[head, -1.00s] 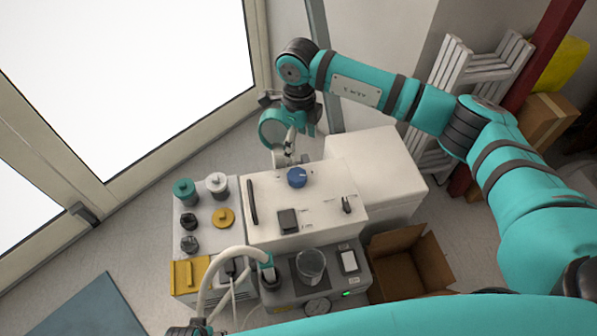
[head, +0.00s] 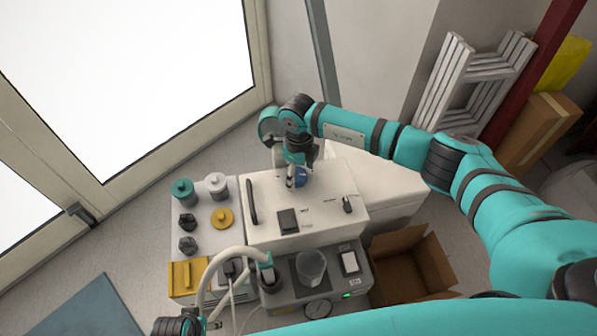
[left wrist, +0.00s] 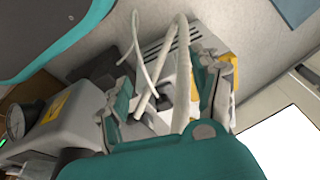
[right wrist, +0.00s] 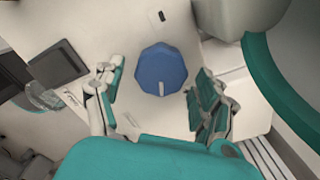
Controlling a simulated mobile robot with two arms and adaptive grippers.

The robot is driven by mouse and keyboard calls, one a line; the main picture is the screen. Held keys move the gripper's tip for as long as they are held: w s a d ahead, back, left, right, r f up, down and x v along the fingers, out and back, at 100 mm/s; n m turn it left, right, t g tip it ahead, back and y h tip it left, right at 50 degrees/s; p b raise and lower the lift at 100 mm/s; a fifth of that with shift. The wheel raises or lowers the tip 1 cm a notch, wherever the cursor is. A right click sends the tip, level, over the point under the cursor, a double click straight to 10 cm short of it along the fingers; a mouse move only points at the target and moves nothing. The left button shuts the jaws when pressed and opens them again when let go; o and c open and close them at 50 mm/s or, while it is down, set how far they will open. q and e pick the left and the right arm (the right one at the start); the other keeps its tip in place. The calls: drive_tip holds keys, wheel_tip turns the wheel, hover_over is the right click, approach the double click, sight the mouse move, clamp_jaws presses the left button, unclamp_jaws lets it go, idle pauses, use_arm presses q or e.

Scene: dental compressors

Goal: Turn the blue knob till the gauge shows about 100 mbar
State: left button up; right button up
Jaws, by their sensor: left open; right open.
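The blue knob (head: 302,177) is on the top panel of the white unit (head: 325,212), partly hidden by my right gripper (head: 296,182). In the right wrist view the knob (right wrist: 162,70) is a faceted blue disc with a pale mark pointing toward my gripper. My open right fingers (right wrist: 153,82) stand on either side of it, apart from it. The round gauge (head: 318,308) is on the grey unit's front; it also shows in the left wrist view (left wrist: 15,122), too small to read. My left gripper (left wrist: 168,95) is open, with pale hoses in view between its fingers.
A pale hose (head: 213,275) arches from the grey unit (head: 285,300). Several knobs and a yellow disc (head: 222,218) sit on the left unit. An open cardboard box (head: 410,270) stands right.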

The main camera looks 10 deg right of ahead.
drive_tip(key=shift+c, duration=0.3)
drive_tip(key=c, duration=1.1)
